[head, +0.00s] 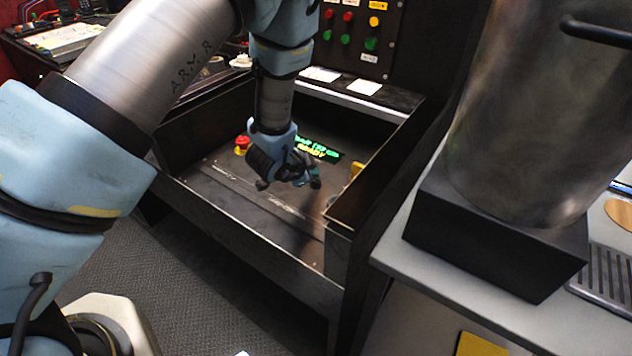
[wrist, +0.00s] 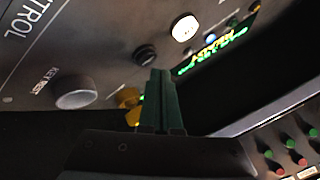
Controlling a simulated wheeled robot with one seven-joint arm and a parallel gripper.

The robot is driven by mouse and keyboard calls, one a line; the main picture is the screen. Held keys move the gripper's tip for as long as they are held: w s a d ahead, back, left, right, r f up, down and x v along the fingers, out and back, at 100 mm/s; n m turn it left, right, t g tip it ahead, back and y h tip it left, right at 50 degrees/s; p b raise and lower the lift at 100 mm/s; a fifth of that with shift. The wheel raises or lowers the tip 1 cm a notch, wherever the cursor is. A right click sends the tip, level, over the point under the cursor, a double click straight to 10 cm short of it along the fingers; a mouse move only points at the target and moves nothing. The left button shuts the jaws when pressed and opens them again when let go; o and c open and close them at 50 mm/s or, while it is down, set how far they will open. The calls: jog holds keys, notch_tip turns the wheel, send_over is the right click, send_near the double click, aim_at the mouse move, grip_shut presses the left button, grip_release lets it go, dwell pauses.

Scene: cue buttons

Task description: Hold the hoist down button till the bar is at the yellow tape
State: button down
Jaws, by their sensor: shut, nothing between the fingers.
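My gripper (head: 300,180) is low over the sloped control panel (head: 235,190) in the head view. In the wrist view my gripper's dark green fingers (wrist: 163,80) are together with nothing between them. Their tips appear close to a black button (wrist: 146,54); I cannot tell whether they touch it. A white lit button (wrist: 184,28) and a blue one (wrist: 211,39) sit beyond it. A grey round knob (wrist: 76,92) is at left. No hoist down label is readable. I cannot make out the bar or the yellow tape.
A lit display (head: 318,150) with green and yellow text is behind my gripper, and a red mushroom button (head: 242,143) is to its left. Raised side walls (head: 385,165) edge the panel.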

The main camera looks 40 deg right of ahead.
jog(key=shift+f, duration=0.2)
jog(key=shift+f+b, duration=0.3)
jog(key=shift+b, duration=0.2)
